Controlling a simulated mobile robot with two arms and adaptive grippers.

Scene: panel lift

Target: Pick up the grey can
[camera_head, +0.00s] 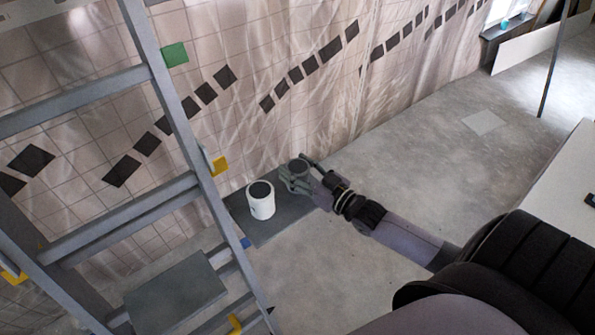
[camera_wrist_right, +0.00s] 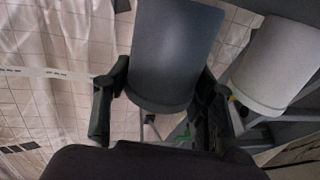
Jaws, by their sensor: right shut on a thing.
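The grey can (camera_head: 298,165) is at the far end of my right arm in the head view. My right gripper (camera_head: 302,179) is shut on it, with fingers around its sides. In the right wrist view the grey can (camera_wrist_right: 175,48) fills the space between the two dark fingers (camera_wrist_right: 160,92). Whether the can touches the surface below it is hard to tell. My left gripper is in neither view.
A white can (camera_head: 261,203) stands on a dark grey board (camera_head: 290,222), left of my right gripper. It also shows in the wrist view (camera_wrist_right: 276,62). A grey ladder (camera_head: 172,110) stands at left, before the tiled wall (camera_head: 300,40). Concrete floor (camera_head: 420,165) lies open to the right.

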